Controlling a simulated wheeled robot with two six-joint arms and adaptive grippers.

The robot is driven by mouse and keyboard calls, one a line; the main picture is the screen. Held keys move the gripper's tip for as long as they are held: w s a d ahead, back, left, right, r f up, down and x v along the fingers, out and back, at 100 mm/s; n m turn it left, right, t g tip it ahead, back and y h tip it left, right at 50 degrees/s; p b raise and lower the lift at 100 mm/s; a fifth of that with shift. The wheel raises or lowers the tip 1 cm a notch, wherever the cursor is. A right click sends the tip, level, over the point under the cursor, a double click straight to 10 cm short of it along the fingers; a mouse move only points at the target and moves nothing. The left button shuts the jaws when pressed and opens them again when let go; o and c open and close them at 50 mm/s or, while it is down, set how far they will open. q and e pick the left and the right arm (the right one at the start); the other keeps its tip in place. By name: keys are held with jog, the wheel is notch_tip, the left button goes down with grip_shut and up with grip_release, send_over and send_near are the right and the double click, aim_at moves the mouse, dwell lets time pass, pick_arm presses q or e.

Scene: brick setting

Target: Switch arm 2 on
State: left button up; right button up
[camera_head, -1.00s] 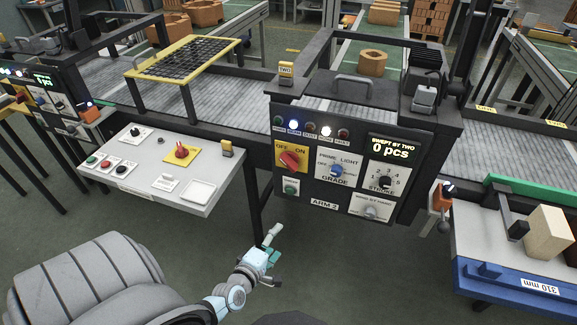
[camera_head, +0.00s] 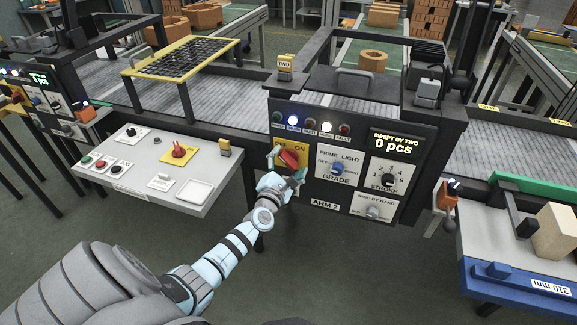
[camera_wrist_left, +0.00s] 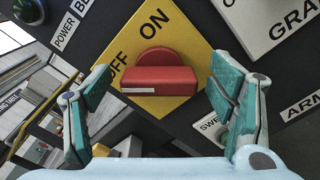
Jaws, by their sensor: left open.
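The arm 2 panel (camera_head: 318,205) is the dark box at the middle right, labelled ARM 2. Its red rotary switch (camera_head: 289,158) sits on a yellow OFF/ON plate (camera_head: 304,147), partly hidden by my gripper. In the left wrist view the red switch (camera_wrist_left: 158,80) shows large, with OFF at its left and ON above; its white mark is at the left end, toward OFF. My left gripper (camera_head: 286,165) is open in front of the switch, with teal fingers on either side of it in the wrist view (camera_wrist_left: 160,105). My right gripper is not in view.
Beside the switch are a GRADE knob (camera_head: 338,168), a STROKE knob (camera_head: 388,180) and a WIND BY HAND knob (camera_head: 373,212). A grey console (camera_head: 140,185) with another red switch (camera_head: 179,150) stands at the left. Open floor lies below.

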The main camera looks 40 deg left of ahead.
pick_arm(q)
jog(key=shift+c, duration=0.2)
jog(key=c, duration=1.1)
jog(key=shift+m, duration=0.3)
jog(key=shift+d+m+p, duration=0.1)
jog(key=shift+m+p, duration=0.3)
jog(key=shift+m, duration=0.8)
jog(key=m+p, duration=0.1)
jog(key=m, duration=0.4)
jog(key=shift+f+m, duration=0.15)
jog(key=shift+m, duration=0.15)
jog(key=m+p, duration=0.1)
jog(key=m, duration=0.3)
jog(key=shift+f, duration=0.15)
jog(key=m+p, duration=0.1)
jog(key=m, duration=0.4)
jog(key=shift+f, duration=0.2)
jog(key=shift+m, duration=0.3)
